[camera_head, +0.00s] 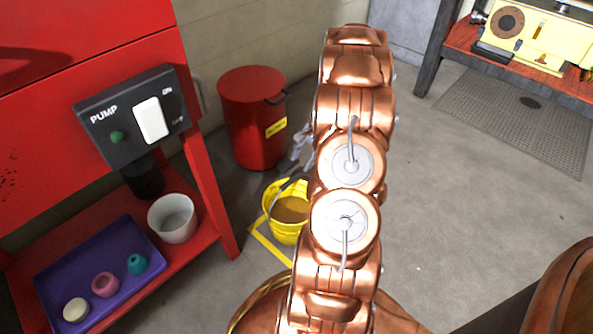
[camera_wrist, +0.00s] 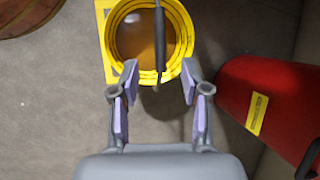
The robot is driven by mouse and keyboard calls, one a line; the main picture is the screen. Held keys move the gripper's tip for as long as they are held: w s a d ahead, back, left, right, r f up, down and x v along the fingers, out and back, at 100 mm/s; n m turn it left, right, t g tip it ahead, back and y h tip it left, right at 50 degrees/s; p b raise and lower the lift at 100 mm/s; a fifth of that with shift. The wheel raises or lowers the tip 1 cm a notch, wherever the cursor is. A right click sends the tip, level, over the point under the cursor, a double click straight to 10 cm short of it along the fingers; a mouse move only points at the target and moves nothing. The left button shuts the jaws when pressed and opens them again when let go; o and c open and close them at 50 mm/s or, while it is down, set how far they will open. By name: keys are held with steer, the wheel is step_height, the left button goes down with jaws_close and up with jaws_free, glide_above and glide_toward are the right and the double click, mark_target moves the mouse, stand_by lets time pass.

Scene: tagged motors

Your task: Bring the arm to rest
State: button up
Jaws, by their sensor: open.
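My arm, copper-coloured, stretches up the middle of the head view and hides part of the floor behind it. In the head view the gripper (camera_head: 301,150) is mostly hidden behind the arm. In the wrist view the gripper points toward a yellow bucket (camera_wrist: 184,68) with brownish contents and a dark handle. The bucket (camera_head: 272,203) stands on the floor left of my arm in the head view. I cannot tell the height gap between fingertips and bucket.
A red bin (camera_head: 245,125) stands behind the bucket, near the wall; the wrist view shows it at right (camera_wrist: 235,85). A red bench (camera_head: 215,205) at left holds a pump switch box (camera_head: 118,150), white pot (camera_head: 172,232) and purple tray (camera_head: 103,242).

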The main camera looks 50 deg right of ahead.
steer(key=shift+v, duration=1.4)
steer(key=s+a+r+n+g+p, duration=0.1)
steer(key=a+r+n+p, duration=0.2)
steer(key=a+r+p, duration=0.55)
steer(key=a+r+n+g+h+p, duration=0.15)
steer(key=a+r+p, duration=0.35)
steer(key=r, duration=0.7)
steer(key=s+a+r+n+g+y+p, duration=0.1)
steer(key=a+r+n+p, duration=0.3)
steer(key=a+r, duration=0.6)
steer(key=s+a+r+n+h+p, duration=0.1)
steer(key=s+a+r+n+p, duration=0.2)
steer(key=s+r+p, duration=0.3)
steer(key=s+a+r+n+h+p, duration=0.1)
steer(key=s+a+r+n+p, duration=0.2)
steer(key=s+a+r+p, duration=0.3)
steer(key=s+a+r+n+h+p, duration=0.2)
steer(key=s+r+p, duration=0.5)
steer(key=r, duration=0.8)
steer(key=a+n+p, duration=0.1)
steer(key=a+p, duration=0.1)
steer(key=p, duration=0.1)
steer(key=shift+s+a+r+g+p, duration=0.15)
steer(key=shift+a+r+g+p, duration=0.1)
steer(key=shift+r+g+p, duration=0.1)
